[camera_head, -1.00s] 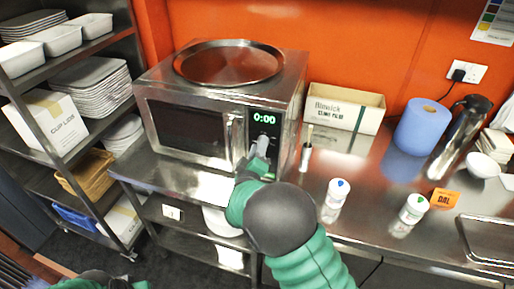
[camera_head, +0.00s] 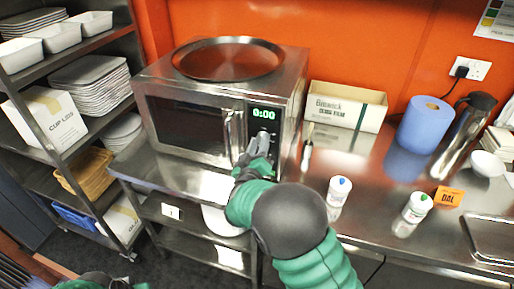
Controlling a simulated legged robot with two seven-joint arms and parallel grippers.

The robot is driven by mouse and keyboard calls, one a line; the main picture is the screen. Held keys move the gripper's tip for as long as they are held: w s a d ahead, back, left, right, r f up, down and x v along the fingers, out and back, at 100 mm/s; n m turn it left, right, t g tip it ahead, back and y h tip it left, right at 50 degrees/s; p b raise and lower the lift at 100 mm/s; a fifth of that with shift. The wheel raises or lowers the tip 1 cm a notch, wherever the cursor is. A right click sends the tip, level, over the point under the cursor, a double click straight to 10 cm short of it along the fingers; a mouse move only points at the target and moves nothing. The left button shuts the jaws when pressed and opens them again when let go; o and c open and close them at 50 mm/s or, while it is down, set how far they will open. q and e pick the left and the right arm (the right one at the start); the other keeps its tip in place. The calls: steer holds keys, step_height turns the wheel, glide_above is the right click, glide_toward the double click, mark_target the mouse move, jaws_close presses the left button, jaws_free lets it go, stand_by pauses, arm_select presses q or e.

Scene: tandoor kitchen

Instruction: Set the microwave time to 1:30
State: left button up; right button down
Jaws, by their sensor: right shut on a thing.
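The steel microwave (camera_head: 190,126) stands on the steel counter with its door closed. Its green display (camera_head: 264,114) reads 0:00. My right gripper (camera_head: 260,142) is at the control panel on the microwave's right side, just below the display. It is shut on the control knob (camera_head: 263,134), which my fingers mostly hide. The vertical door handle (camera_head: 232,135) is just left of my gripper. Part of my left arm shows at the bottom left, but its gripper is not in view.
A round steel tray (camera_head: 228,66) lies on the microwave. A shelf rack with dishes (camera_head: 92,84) stands left.

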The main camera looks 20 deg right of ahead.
steer(key=shift+d+f+m+g+h+b, duration=0.15)
steer(key=shift+m+h+b, duration=0.25)
steer(key=shift+m+b, duration=2)
steer(key=shift+a+f+m+g+h+b, duration=0.15)
steer(key=shift+m+h+b, duration=0.25)
steer(key=shift+m+b, duration=1.9)
steer(key=shift+d+f+m+h+b, duration=0.15)
steer(key=shift+m+h+b, duration=0.25)
steer(key=shift+m+b, duration=2)
steer(key=shift+r+m+p, duration=0.15)
steer(key=shift+m+p, duration=0.65)
steer(key=shift+m, duration=0.1)
steer(key=c, duration=1.2)
jaws_free()
steer(key=shift+o, duration=1.2)
steer(key=shift+w+f, duration=0.2)
steer(key=shift+w, duration=0.1)
steer(key=shift+s+r, duration=0.1)
steer(key=shift+s, duration=0.1)
